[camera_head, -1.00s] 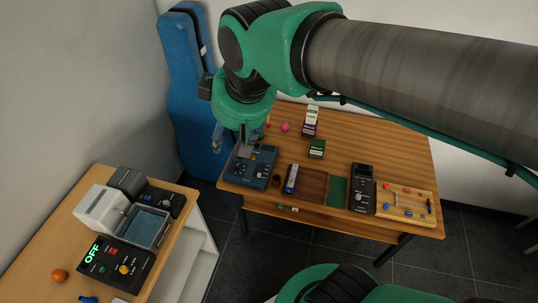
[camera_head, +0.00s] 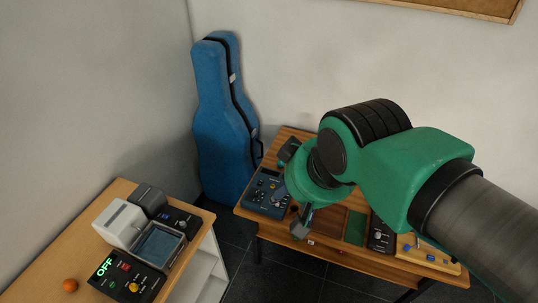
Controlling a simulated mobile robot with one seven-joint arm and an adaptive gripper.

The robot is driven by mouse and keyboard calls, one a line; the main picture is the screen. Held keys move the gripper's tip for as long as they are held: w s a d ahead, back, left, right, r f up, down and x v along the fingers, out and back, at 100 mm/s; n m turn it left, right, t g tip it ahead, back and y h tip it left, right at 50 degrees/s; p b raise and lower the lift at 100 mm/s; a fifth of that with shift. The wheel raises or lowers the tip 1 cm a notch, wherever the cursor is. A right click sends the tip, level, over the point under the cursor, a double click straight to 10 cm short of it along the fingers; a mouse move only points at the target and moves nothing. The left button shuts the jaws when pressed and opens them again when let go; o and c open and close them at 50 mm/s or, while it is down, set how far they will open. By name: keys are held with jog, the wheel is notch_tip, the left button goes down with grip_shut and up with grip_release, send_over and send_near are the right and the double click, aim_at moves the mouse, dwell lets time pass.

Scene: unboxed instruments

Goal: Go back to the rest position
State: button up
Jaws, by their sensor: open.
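My arm reaches in from the right in the head view and bends down over the wooden table (camera_head: 345,258). My gripper (camera_head: 301,222) hangs below the green wrist, above the front part of the table. One grey finger shows clearly; the rest of the gripper is mostly hidden by the wrist. It is open, and I see nothing held in it. A blue instrument panel (camera_head: 266,193) lies on the table to the left of the gripper, apart from it.
A black meter (camera_head: 379,236), a green pad (camera_head: 355,228) and a pegged wooden board (camera_head: 430,254) lie to the right. A blue instrument case (camera_head: 222,125) stands against the wall. The left desk (camera_head: 55,262) holds a machine with an OFF display (camera_head: 105,267) and an orange ball (camera_head: 70,285).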

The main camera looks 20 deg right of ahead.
notch_tip(320, 180, down, 12)
jog(key=b, duration=1.1)
jog(key=shift+r+b, duration=0.15)
jog(key=shift+b, duration=0.15)
jog(key=shift+o, duration=0.5)
